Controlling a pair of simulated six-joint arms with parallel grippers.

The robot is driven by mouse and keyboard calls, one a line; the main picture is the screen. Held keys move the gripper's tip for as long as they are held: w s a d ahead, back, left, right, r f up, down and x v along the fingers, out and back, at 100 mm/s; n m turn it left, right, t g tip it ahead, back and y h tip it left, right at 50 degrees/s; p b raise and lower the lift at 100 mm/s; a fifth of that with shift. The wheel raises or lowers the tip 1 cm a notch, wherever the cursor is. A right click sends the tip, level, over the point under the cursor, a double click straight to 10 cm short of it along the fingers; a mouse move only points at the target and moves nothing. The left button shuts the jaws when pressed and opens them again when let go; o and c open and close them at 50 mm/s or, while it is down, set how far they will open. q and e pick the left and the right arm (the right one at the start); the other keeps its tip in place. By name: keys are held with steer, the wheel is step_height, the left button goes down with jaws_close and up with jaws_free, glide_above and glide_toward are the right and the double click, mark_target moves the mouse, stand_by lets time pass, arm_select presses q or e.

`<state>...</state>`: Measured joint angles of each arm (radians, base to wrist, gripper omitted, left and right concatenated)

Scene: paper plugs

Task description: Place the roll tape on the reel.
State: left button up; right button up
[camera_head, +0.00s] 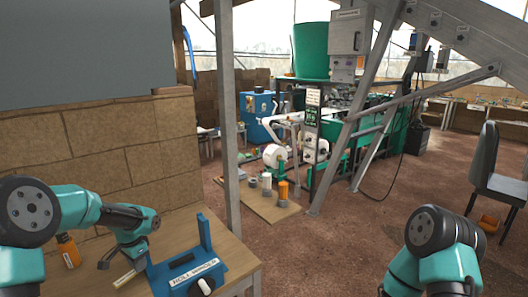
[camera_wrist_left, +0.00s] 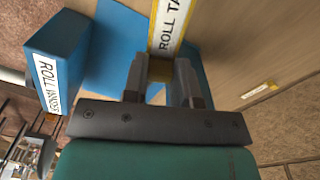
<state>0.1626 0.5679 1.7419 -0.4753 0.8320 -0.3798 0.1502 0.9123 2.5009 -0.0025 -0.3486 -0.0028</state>
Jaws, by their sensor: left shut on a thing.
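My left gripper (camera_head: 128,267) reaches down over the wooden table at the lower left. In the left wrist view my left gripper (camera_wrist_left: 162,85) is shut on the roll tape (camera_wrist_left: 168,28), a narrow piece with a white label and yellow edges. In the head view the roll tape (camera_head: 124,279) looks like a pale strip under the fingers. The blue reel stand (camera_head: 193,272), labelled and with a white knob, stands just right of the gripper; it also shows in the left wrist view (camera_wrist_left: 62,48). Whether the tape touches the stand is unclear. My right gripper is out of view.
An orange bottle (camera_head: 68,251) stands behind my left arm on the wooden table (camera_head: 236,256). A grey post (camera_head: 227,120) rises beyond the table's far edge. A brick wall (camera_head: 100,140) is at the left. Machinery and a chair (camera_head: 487,165) stand farther off.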

arm_select(q)
steer(key=d+n, duration=0.1)
steer(key=d, duration=0.6)
steer(key=s+d+r+n, duration=0.1)
steer(key=d, duration=1.3)
steer(key=shift+s+d+r+n, duration=0.15)
steer(key=shift+s+n, duration=0.1)
steer(key=shift+n, duration=0.15)
